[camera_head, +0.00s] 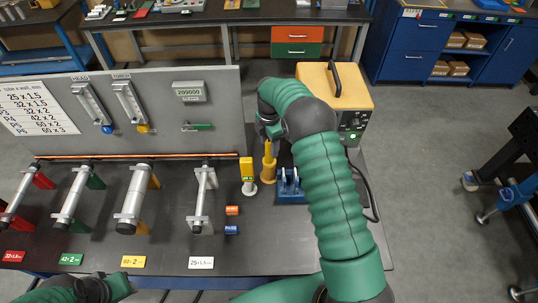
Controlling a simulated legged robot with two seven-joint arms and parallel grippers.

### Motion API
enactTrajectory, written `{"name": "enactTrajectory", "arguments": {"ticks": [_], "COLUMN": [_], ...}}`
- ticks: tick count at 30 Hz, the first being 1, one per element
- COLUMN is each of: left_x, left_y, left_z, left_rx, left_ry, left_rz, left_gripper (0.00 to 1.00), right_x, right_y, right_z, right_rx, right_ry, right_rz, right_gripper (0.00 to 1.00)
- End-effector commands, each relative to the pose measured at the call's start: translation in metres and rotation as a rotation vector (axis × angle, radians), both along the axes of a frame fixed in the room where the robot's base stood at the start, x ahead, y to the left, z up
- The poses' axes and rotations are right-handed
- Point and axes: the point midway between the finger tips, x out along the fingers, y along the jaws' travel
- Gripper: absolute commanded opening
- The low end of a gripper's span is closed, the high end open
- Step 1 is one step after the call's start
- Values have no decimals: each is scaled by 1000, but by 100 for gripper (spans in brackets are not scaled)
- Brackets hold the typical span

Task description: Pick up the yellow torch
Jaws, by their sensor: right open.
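The yellow torch (268,163) stands upright on the dark bench, right of centre, with a wider yellow-orange lower part. My right gripper (269,134) is just above its top, pointing down, with its jaws open. The fingers are small and partly hidden by my green right arm, so I cannot tell whether they touch the torch or surround its tip. Parts of my left arm show at the bottom left, but no left gripper fingers can be made out.
A yellow block on a white base (247,172) stands close left of the torch. A blue fixture (290,187) is close right, and a yellow machine (335,85) with a black handle is behind. Tubes on coloured stands (135,198) fill the left. A grey panel (200,100) rises behind.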

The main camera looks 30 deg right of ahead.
Motion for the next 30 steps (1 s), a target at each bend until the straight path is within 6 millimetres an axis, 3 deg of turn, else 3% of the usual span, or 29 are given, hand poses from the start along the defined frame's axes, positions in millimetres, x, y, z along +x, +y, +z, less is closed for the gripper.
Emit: {"name": "enactTrajectory", "arguments": {"ticks": [8,12,18,30], "left_x": [0,0,0,0], "left_y": [0,0,0,0], "left_z": [32,34,32,32], "left_rx": [0,0,0,0], "left_ry": [0,0,0,0], "left_rz": [0,0,0,0], "left_gripper": [36,36,36,36], "right_x": [2,3,3,3], "right_y": [-1,-1,-1,-1], "right_z": [-34,-55,-58,-58], "right_rx": [-1,0,0,0], "right_ry": [4,0,-2,-2], "right_rz": [-1,-1,-1,-2], "right_gripper": [54,54,54,3]}}
